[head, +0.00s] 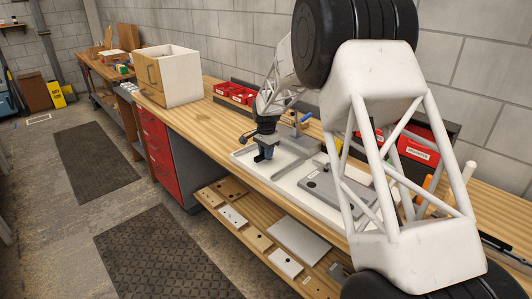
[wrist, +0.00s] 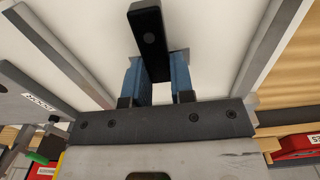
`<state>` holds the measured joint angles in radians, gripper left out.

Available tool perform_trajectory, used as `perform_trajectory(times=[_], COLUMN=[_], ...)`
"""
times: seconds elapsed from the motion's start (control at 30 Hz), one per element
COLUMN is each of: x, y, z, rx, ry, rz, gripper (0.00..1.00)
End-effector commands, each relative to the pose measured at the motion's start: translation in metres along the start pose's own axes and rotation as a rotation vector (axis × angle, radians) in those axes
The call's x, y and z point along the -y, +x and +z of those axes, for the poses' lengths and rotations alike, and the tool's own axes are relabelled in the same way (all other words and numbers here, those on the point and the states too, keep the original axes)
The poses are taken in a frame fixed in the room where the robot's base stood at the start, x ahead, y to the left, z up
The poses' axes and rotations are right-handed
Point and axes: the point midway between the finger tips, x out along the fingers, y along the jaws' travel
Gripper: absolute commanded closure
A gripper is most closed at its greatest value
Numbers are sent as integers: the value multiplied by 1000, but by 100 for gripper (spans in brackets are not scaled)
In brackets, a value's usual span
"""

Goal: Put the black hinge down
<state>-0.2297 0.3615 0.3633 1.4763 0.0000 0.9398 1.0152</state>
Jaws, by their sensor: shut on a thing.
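The black hinge (wrist: 150,32) is a dark bar with a round mark on it, seen in the wrist view between the blue fingers of my gripper (wrist: 158,76). My gripper is shut on it, and the bar sticks out beyond the fingers. In the head view my gripper (head: 265,152) points down over the left part of a white tray (head: 283,184) on the workbench. The pale tray floor also shows in the wrist view (wrist: 218,40) behind the hinge. I cannot tell whether the hinge touches the tray.
A grey board (head: 330,190) lies in the tray to the right of my gripper. A blue-handled clamp (head: 300,120) stands behind. Red bins (head: 236,92) and a wooden box (head: 168,76) are farther back on the bench. A lower shelf (head: 262,222) holds several plates.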

Motion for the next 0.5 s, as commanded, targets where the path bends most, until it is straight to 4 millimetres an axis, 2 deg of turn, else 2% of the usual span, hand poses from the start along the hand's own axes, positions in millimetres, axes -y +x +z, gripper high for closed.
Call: perform_trajectory(times=[0.3,0.33,0.5], x=[0,0,0], y=[3,3,3], z=[0,0,0], rx=[0,0,0], ry=[0,0,0], rz=[1,1,1], gripper=[100,74,52])
